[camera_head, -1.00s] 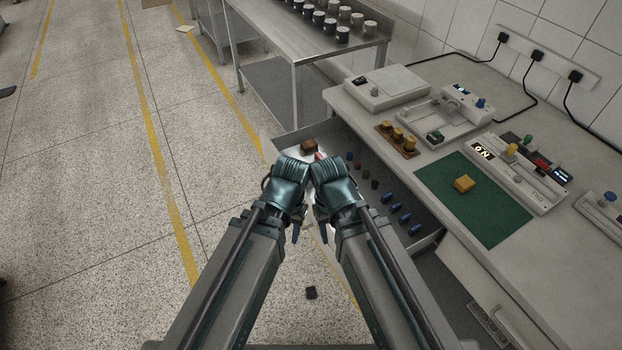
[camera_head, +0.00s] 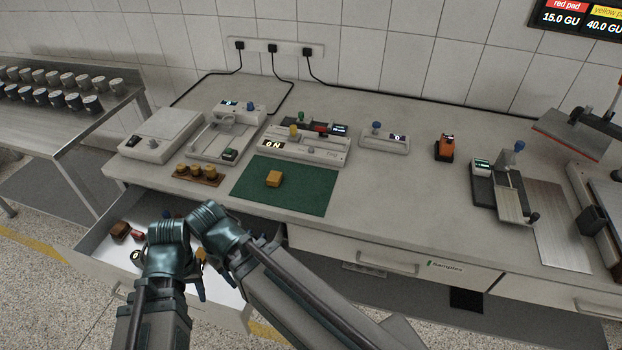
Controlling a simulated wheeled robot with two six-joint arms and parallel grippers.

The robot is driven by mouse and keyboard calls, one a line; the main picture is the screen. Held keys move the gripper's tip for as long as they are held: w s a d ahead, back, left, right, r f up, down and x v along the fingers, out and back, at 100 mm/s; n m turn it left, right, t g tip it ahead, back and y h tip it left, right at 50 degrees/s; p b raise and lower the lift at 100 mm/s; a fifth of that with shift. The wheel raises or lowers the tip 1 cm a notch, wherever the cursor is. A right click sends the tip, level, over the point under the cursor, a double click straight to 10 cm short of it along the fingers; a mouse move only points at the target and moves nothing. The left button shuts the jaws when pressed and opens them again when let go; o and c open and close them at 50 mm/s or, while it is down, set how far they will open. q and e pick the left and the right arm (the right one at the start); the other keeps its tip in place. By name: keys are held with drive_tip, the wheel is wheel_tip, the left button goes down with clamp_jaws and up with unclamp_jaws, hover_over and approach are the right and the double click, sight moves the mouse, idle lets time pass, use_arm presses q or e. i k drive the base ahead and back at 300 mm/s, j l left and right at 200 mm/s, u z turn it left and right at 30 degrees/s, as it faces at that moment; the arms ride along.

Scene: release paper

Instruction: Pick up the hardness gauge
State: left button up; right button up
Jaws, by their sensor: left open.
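A small dark round item with a pale face (camera_head: 135,254) lies in the open drawer (camera_head: 88,243), just left of my left gripper. It looks like a dial gauge, but I cannot tell surely that it is the hardness gauge. My left gripper (camera_head: 167,236) is over the drawer, open, with its fingers mostly hidden by its own body. An orange and black device (camera_head: 445,148) stands upright on the bench, far from both grippers.
The drawer also holds a brown block (camera_head: 120,231) and a small red item (camera_head: 137,235). The bench carries a green mat (camera_head: 310,196) with a yellow block (camera_head: 274,179), a scale (camera_head: 160,135) and several instruments.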

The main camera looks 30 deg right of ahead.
sight(134, 255)
drive_tip(key=z, duration=0.7)
drive_tip(key=k+l+u, duration=0.1)
drive_tip(key=u, duration=1.1)
drive_tip(key=k+j, duration=0.05)
drive_tip(key=j, duration=0.05)
